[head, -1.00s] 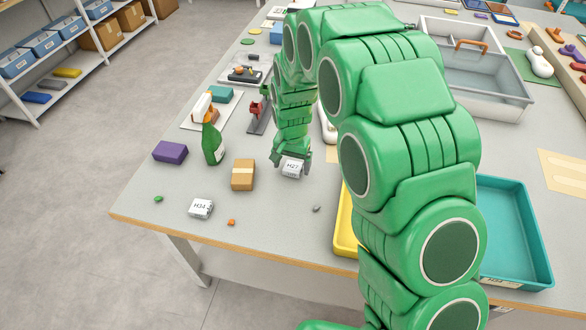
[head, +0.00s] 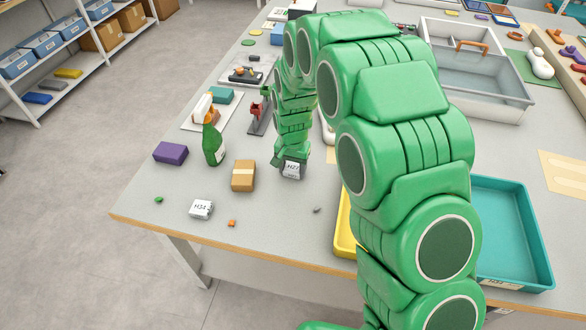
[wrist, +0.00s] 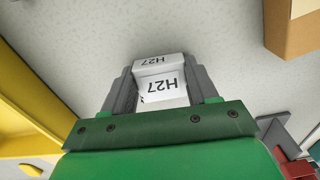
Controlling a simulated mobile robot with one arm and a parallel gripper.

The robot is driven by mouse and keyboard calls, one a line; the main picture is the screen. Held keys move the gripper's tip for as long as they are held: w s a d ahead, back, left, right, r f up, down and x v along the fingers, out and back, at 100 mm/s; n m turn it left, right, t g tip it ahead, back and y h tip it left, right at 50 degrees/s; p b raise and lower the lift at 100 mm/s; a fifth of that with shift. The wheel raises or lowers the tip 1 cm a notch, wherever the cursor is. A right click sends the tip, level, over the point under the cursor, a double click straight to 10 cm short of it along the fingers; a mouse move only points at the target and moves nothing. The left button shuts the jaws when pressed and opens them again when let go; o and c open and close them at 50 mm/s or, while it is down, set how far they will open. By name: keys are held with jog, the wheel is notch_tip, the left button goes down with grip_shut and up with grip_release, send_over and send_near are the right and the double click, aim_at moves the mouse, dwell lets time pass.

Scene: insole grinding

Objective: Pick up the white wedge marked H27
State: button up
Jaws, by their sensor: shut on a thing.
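The white wedge marked H27 (head: 292,169) is between the fingers of my gripper (head: 290,166) over the front left part of the table. In the wrist view the wedge (wrist: 160,82) shows its H27 label on two faces, with a grey finger against each side. My gripper (wrist: 163,90) is shut on it. In the head view the fingers partly cover the wedge. Whether it touches the table I cannot tell for sure. Another white wedge, marked H34 (head: 201,209), lies on the table to the left and nearer the front edge.
A cardboard-coloured box (head: 243,176) stands just left of my gripper. A green bottle-like piece (head: 213,146) and a purple block (head: 170,153) are farther left. A yellow tray (head: 344,232) and a teal tray (head: 518,235) lie to the right. Small scraps lie near the front edge.

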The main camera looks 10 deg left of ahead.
aim_at(292, 169)
jog(key=shift+r, duration=0.45)
notch_tip(292, 169, up, 2)
jog(key=shift+r, duration=0.2)
jog(key=s+d+r, duration=0.6)
jog(key=s+r, duration=0.3)
jog(key=s, duration=0.3)
jog(key=shift+s+d+r, duration=0.15)
jog(key=shift+d+r, duration=0.05)
jog(key=shift+r, duration=0.15)
